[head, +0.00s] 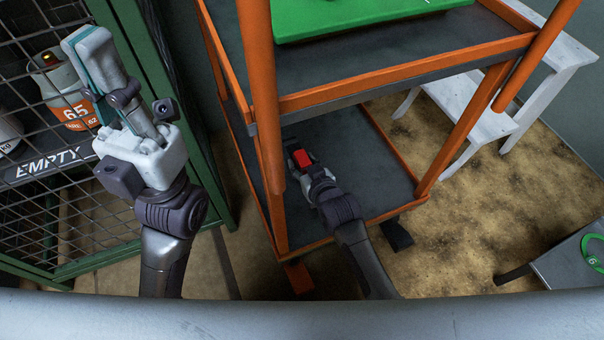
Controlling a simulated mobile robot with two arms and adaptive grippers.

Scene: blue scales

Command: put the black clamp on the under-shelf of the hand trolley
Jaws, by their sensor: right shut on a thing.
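The hand trolley has orange posts and rims, a dark upper shelf (330,62) and a dark under-shelf (362,165). My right gripper (303,163) is inside the trolley, above the left part of the under-shelf. It is shut on a small dark thing with a red part beside it, apparently the black clamp (292,147). The clamp is mostly hidden and blends with the dark shelf. I cannot tell whether it touches the shelf. My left gripper (95,75) is raised at the left, away from the trolley, with no object seen in it. Its finger gap is not clear from this angle.
A green metal cage (185,100) with an "EMPTY" sign (52,162) and an orange-labelled cylinder (70,100) stands at the left. A green thing (330,15) lies on the upper shelf. White steps (480,120) stand at the right. The under-shelf's right part is clear.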

